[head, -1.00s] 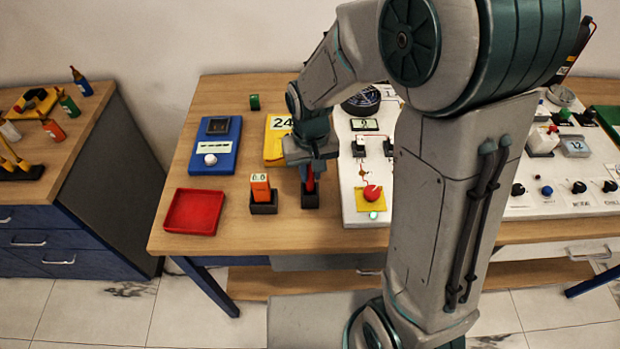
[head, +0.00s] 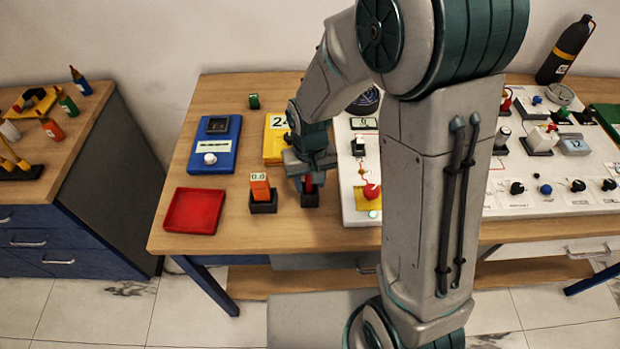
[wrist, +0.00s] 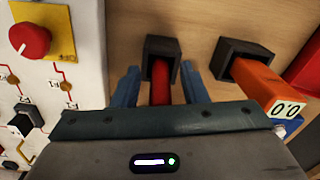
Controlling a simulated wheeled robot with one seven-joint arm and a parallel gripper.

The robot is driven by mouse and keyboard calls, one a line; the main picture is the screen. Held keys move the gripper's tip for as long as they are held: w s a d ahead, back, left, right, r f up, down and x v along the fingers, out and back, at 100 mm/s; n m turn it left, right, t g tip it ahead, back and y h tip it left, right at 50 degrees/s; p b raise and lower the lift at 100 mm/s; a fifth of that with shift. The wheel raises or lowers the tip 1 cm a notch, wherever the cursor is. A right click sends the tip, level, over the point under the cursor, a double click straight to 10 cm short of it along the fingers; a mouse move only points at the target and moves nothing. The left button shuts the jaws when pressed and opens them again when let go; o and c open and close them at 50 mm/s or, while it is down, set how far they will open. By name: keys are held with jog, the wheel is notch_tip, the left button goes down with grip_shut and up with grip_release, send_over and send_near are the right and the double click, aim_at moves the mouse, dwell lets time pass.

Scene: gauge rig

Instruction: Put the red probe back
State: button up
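The red probe (wrist: 160,82) stands with its lower end in a small black holder (wrist: 160,44) in the wrist view. In the head view the probe (head: 308,187) shows as a short red piece below my wrist, above the same holder (head: 309,200). My gripper (wrist: 162,90) is open, with one blue-grey finger on each side of the probe. Gaps show between the probe and both fingers. The probe's upper end is hidden behind the gripper body.
An orange meter reading 0.0 (head: 260,186) stands in a second black holder (head: 264,206), close beside. A red tray (head: 193,211) lies further left. The white panel with a red knob (head: 371,191) is close on the right. Bare wood lies in front.

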notch_tip(320, 180, up, 12)
jog(key=shift+r, duration=0.15)
jog(key=s+d+r+m+t, duration=0.2)
jog(key=s+d+r, duration=0.3)
jog(key=s+d, duration=0.7)
jog(key=shift+s+r+t, duration=0.2)
jog(key=shift+r+t, duration=0.05)
jog(key=shift+t, duration=0.55)
dwell(0.8)
